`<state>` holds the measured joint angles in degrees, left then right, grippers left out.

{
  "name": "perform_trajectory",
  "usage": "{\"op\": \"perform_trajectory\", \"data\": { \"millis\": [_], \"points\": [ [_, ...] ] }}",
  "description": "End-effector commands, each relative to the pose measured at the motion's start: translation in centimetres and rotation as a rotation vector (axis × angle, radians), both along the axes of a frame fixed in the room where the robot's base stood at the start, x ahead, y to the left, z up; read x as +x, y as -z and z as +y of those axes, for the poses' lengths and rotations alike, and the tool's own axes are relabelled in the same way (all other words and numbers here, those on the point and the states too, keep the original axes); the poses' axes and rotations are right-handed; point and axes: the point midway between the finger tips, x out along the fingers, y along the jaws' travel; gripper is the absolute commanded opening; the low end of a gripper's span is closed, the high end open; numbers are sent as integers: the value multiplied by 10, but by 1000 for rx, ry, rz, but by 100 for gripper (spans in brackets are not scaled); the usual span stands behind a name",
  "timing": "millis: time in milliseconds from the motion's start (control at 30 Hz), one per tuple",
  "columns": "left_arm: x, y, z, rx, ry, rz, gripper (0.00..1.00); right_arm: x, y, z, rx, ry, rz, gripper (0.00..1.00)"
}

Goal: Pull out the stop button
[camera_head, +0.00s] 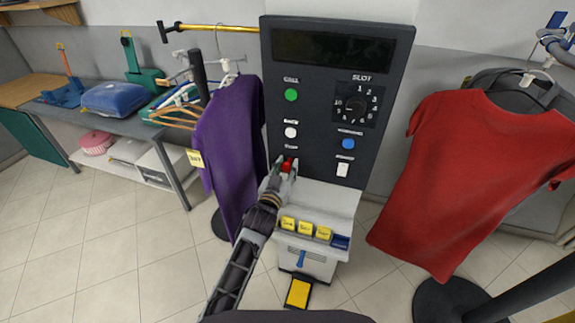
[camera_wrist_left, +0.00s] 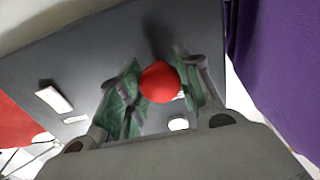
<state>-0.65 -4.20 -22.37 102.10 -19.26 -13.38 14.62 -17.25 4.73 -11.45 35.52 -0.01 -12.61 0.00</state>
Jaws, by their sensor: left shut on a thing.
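The stop button is a red round knob (camera_head: 288,164) low on the left of the dark control panel (camera_head: 316,135). My left gripper (camera_head: 285,168) reaches up to it from below and is shut on it. In the left wrist view the red button (camera_wrist_left: 160,82) sits between the two green-padded fingers of the gripper (camera_wrist_left: 157,90). How far the button stands out from the panel cannot be told. The label by the button is mostly too small to read. My right gripper is not in view.
The panel also has a green button (camera_head: 291,95), a white button (camera_head: 291,132), a blue button (camera_head: 348,144), a white switch (camera_head: 343,170) and a slot dial (camera_head: 355,109). A purple shirt (camera_head: 232,140) hangs close on the left, a red shirt (camera_head: 470,180) on the right.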

Motion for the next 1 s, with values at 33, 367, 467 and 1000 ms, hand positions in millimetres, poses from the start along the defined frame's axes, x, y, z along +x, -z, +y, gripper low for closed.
{"op": "perform_trajectory", "data": {
  "millis": [33,367,467,1000],
  "points": [
    [-1,2,0,1,1,3,0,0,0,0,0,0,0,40],
    [-1,3,0,1,1,4,52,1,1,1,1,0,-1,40],
    [-1,2,0,1,0,3,58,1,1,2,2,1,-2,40],
    [-7,2,2,1,0,3,58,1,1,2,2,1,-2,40]
  ]
}}
